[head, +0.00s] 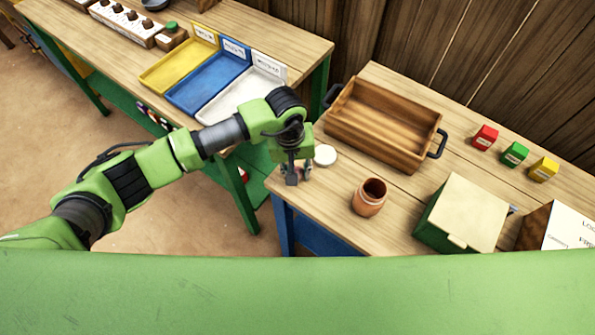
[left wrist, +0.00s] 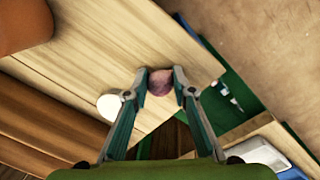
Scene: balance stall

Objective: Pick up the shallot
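The shallot (left wrist: 160,82) is a small purple-pink bulb, seen in the left wrist view between the two fingertips of my left gripper (left wrist: 161,78). Both fingertips appear to touch its sides, so the gripper looks shut on it. In the head view my left gripper (head: 298,178) points down at the near left corner of the right-hand wooden table (head: 335,205). There the shallot is mostly hidden by the fingers. I cannot tell whether it touches the tabletop. My right gripper is not in view.
A round white disc (head: 325,155) lies close beside the gripper. A clay jar (head: 369,198), a wooden tray with dark handles (head: 385,128) and a green box (head: 462,214) stand farther right. Yellow (head: 160,76), blue (head: 190,95) and white (head: 232,104) trays sit on the left table.

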